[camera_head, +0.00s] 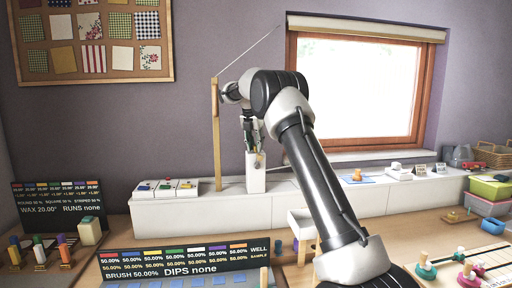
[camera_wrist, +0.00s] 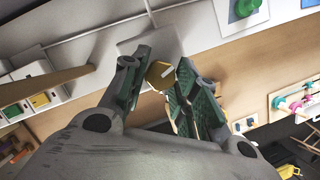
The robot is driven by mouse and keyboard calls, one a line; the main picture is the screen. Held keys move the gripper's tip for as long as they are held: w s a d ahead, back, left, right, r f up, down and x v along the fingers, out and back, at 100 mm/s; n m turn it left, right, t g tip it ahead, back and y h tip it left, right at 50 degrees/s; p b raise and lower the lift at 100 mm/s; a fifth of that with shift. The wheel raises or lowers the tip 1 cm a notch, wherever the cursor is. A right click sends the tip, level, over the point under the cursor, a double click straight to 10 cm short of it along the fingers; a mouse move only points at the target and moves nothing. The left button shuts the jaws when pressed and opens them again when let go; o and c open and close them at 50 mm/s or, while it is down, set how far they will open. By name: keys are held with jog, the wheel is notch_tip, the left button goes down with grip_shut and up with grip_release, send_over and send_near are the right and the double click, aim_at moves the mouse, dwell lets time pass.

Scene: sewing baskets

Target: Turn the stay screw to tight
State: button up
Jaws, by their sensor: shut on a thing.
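The stay screw (camera_wrist: 157,72) is a small yellow knob with a pale mark on its face. In the wrist view it sits between my two fingertips, in front of a white block. In the head view the white block (camera_head: 256,182) stands upright on the white ledge, left of the window. My gripper (camera_head: 253,150) points down at the top of this block; it also shows in the wrist view (camera_wrist: 160,80), with its fingers on both sides of the knob, closed on it. The knob is mostly hidden in the head view, and its turn setting cannot be read.
A wooden post (camera_head: 216,140) with a thin line rising from its top stands just left of my gripper. White boxes (camera_head: 166,189) with small coloured pieces sit on the ledge (camera_head: 290,205). Dark display boards (camera_head: 190,262) and wooden pegs stand on the lower bench.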

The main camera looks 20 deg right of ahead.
jog(key=m+g, duration=0.1)
jog(key=m, duration=0.2)
jog(key=shift+w+h, duration=0.1)
jog(key=shift+h, duration=0.2)
jog(key=shift+w+a+m, duration=0.1)
jog(key=shift+m, duration=0.8)
jog(key=shift+m+g, duration=0.5)
jog(key=shift+m, duration=0.4)
